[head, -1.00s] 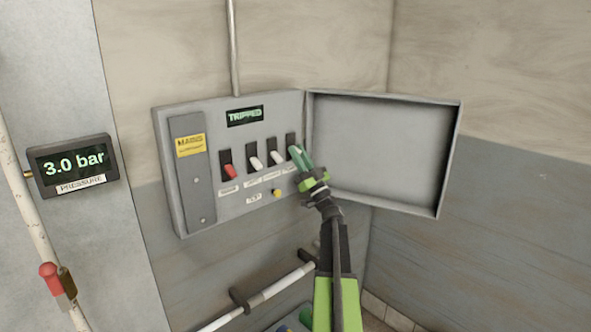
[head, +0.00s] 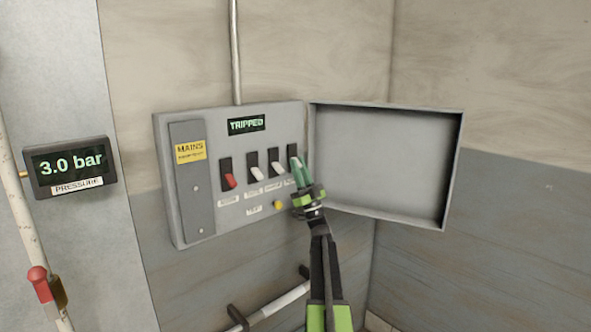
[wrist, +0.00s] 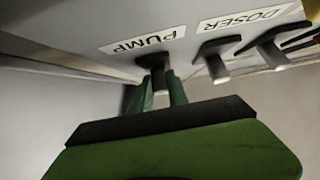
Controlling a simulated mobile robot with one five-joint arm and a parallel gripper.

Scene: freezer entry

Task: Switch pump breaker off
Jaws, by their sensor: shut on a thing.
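The grey breaker panel (head: 232,215) is on the wall with its door (head: 380,165) swung open to the right. A row of switches shows a red lever (head: 230,181) at the left and two white levers beside it. The pump breaker (wrist: 155,72) is the rightmost, below its PUMP label in the wrist view (wrist: 143,45). My gripper (head: 297,170) is at this rightmost switch, its green fingers shut on the lever. The fingers hide much of that lever in the head view. Its exact tilt cannot be told. The panel display (head: 246,124) reads TRIPPED.
The DOSER lever (wrist: 215,65) is close beside my gripper in the wrist view. A yellow button (head: 278,204) is below the switches. A pressure gauge (head: 70,166) reads 3.0 bar at the left, above a red-handled valve (head: 39,283).

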